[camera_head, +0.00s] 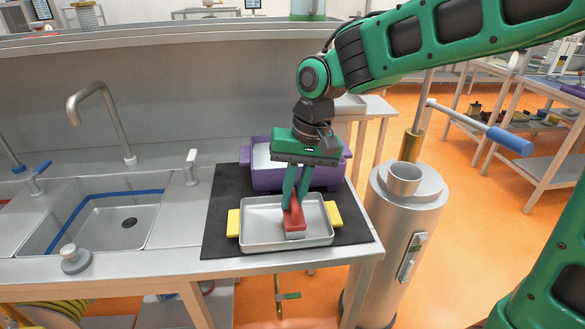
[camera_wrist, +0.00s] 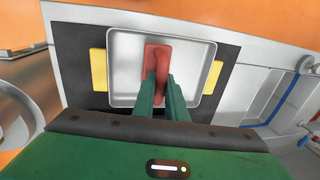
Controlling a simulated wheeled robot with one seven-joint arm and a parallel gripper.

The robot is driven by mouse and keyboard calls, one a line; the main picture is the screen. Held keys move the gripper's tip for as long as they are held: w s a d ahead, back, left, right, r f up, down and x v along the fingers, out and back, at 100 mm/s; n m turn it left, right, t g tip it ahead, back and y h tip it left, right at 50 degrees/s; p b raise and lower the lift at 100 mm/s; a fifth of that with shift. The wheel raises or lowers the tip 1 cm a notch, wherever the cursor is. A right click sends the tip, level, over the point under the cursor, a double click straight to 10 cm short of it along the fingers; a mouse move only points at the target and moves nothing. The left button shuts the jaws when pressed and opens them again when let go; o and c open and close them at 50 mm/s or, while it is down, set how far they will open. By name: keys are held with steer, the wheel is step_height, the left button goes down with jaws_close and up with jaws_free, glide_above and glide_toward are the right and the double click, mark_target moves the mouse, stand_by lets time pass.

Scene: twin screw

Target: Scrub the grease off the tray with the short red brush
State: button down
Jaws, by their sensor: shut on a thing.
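The short red brush (camera_head: 294,219) is in my gripper (camera_head: 296,199), which is shut on its red handle. The brush is over the metal tray (camera_head: 259,239), right of its middle, with its pale lower part at or very near the tray floor; I cannot tell if it touches. The wrist view also shows the red brush (camera_wrist: 157,62) between the green fingers (camera_wrist: 160,92) and inside the tray (camera_wrist: 122,73). The tray lies on a dark mat (camera_head: 222,214) between two yellow blocks (camera_head: 233,223) (camera_head: 333,214). I see no clear grease; the gripper and brush hide part of the tray floor.
A purple bin (camera_head: 266,178) stands behind the tray on the mat. A sink (camera_head: 100,226) with a tall faucet (camera_head: 97,110) is at the left. A metal cylinder (camera_head: 397,240) stands right of the counter. A grey knob-like plug (camera_head: 74,259) sits near the front edge.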

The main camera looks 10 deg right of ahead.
steer(key=shift+a+f, duration=0.2)
steer(key=shift+f, duration=0.2)
steer(key=shift+a, duration=1.6)
steer(key=shift+f, duration=0.1)
steer(key=d, duration=0.3)
steer(key=shift+d, duration=0.25)
steer(key=shift+r, duration=0.2)
step_height(320, 180, up, 7)
steer(key=shift+f, duration=0.1)
steer(key=shift+r, duration=0.4)
steer(key=shift+s, duration=0.1)
